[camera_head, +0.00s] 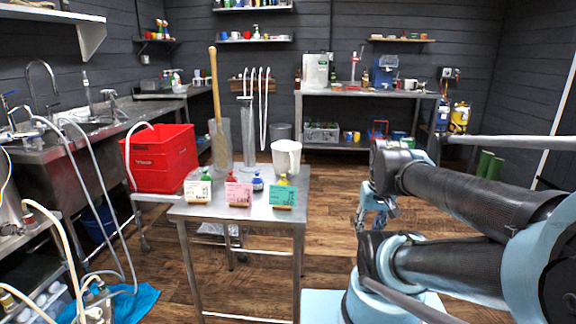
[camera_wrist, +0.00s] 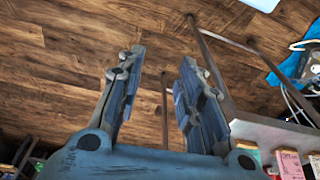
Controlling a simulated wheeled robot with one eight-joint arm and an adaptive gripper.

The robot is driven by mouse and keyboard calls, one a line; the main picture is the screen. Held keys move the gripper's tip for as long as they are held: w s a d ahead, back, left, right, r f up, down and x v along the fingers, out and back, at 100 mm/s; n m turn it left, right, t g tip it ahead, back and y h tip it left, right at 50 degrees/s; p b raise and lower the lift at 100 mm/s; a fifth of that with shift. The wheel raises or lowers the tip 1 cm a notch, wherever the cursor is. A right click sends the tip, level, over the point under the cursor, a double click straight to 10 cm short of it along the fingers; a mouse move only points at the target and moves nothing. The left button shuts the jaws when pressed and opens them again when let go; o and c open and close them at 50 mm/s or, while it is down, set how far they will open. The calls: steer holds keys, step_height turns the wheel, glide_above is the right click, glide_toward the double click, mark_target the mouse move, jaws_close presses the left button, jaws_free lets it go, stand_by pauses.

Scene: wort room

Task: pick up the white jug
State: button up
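The white jug (camera_head: 286,158) stands upright on a small steel table (camera_head: 248,212), near its back right corner. A yellow-topped bottle and a green card are in front of it. My gripper (camera_head: 375,215) hangs to the right of the table, apart from the jug and lower than it. In the wrist view my gripper (camera_wrist: 160,85) has its two fingers spread with nothing between them. The wrist view shows floor and the table edge (camera_wrist: 275,132); I cannot make out the jug there.
Small bottles and cards, such as the pink card (camera_head: 239,194), line the table's front. A red crate (camera_head: 161,158) stands left of it, and a wooden-handled paddle (camera_head: 217,110) rises behind. Hoses and a blue cloth (camera_head: 135,303) lie at left. Floor between table and arm is clear.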

steer(key=w+a+r+n+g+y, duration=0.1)
steer(key=w+a+r+n+y, duration=0.25)
steer(key=w, duration=0.45)
steer(key=w+a+r+n+y, duration=0.2)
steer(key=w+a+r, duration=0.15)
steer(key=w, duration=0.45)
steer(key=w+a+r+n+g+y, duration=0.1)
steer(key=w+a+r+n+y, duration=0.15)
steer(key=w+a, duration=0.35)
steer(key=w+d+f+n+g+y, duration=0.15)
steer(key=w+n+y, duration=0.3)
steer(key=w, duration=0.75)
steer(key=n+y, duration=0.5)
steer(key=n, duration=0.2)
glide_toward(292, 170)
steer(key=shift+m+g, duration=0.25)
steer(key=shift+g, duration=0.2)
steer(key=a, duration=0.3)
steer(key=a+r, duration=0.1)
steer(key=shift+w+a, duration=0.35)
steer(key=shift+w, duration=0.05)
steer(key=shift+s+a+r, duration=0.1)
steer(key=shift+s+a, duration=0.05)
steer(key=shift+a, duration=0.75)
steer(key=shift+s+a+r, duration=0.1)
steer(key=shift+a, duration=0.75)
steer(key=shift+s+a+r, duration=0.1)
steer(key=shift+s+a, duration=0.05)
steer(key=shift+a, duration=0.75)
steer(key=shift+c, duration=0.6)
